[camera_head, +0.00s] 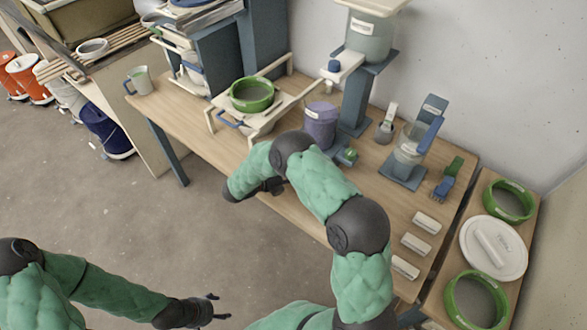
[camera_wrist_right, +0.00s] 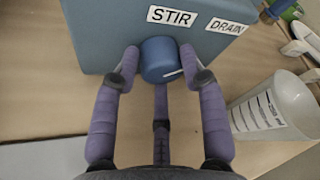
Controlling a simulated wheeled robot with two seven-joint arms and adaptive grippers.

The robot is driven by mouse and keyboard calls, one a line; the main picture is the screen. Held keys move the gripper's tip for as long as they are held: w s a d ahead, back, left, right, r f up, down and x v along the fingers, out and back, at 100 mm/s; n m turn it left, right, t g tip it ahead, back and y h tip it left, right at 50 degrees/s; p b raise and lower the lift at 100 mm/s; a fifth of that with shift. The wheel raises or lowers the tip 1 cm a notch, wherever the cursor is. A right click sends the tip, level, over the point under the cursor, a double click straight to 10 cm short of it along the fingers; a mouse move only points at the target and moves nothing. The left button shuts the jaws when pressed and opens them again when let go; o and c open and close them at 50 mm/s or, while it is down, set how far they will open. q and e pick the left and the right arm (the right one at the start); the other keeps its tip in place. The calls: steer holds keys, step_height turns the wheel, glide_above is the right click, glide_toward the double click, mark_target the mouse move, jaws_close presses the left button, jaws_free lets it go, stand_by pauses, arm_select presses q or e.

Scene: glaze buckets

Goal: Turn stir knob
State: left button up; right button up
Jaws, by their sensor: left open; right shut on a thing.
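In the right wrist view the stir knob (camera_wrist_right: 160,61) is a blue round knob with a white mark line. It sits on the front of a blue-grey box (camera_wrist_right: 112,33), below a white STIR label (camera_wrist_right: 172,16). My right gripper (camera_wrist_right: 160,68) is shut on the knob, one finger on each side. In the head view my right gripper (camera_head: 276,186) is at the table's front edge, partly hidden by its own arm, and the knob cannot be made out there. My left gripper (camera_head: 214,308) is open and empty, low over the floor, away from the table.
A DRAIN label (camera_wrist_right: 226,27) is right of STIR. A translucent measuring jug (camera_wrist_right: 272,112) stands close to my right finger. On the table (camera_head: 180,105) are a purple bucket (camera_head: 320,126), a green sieve (camera_head: 251,95) on a frame and several pale blocks (camera_head: 415,243).

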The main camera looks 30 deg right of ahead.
steer(key=shift+s+f, duration=0.35)
steer(key=shift+f, duration=0.1)
steer(key=o, duration=1.1)
steer(key=shift+r, duration=0.25)
steer(key=shift+w, duration=0.1)
steer(key=shift+a+r, duration=0.2)
steer(key=shift+a, duration=0.2)
steer(key=v, duration=1.1)
